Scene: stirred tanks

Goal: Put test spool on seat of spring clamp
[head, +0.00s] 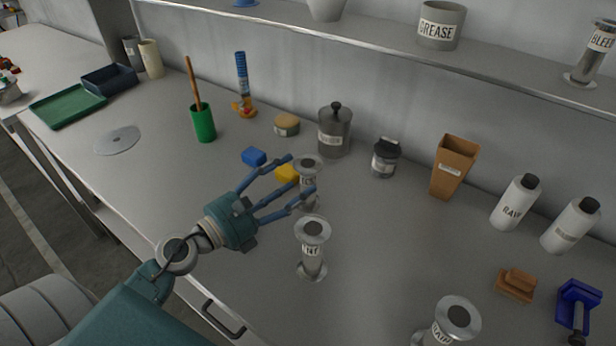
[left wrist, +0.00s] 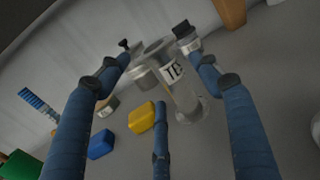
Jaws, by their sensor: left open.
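The test spool (head: 309,200) is a grey flanged metal spool standing upright on the bench. In the left wrist view, its label begins "TE" on the spool (left wrist: 184,92). My left gripper (head: 302,173) is open, its fingers reaching around the spool from the left; I cannot tell whether they touch it. In the left wrist view, the open gripper (left wrist: 168,78) has the spool between its blue fingers. The fingers partly hide the spool in the head view. A blue device (head: 578,305) at the far right looks like the spring clamp; its seat is not clear. My right gripper is out of view.
Another labelled spool (head: 312,252) stands close in front, and one more (head: 447,322) at the bottom edge. Yellow (head: 287,174) and blue (head: 254,157) blocks lie behind my fingers. A lidded pot (head: 335,132) and dark jar (head: 385,160) stand behind.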

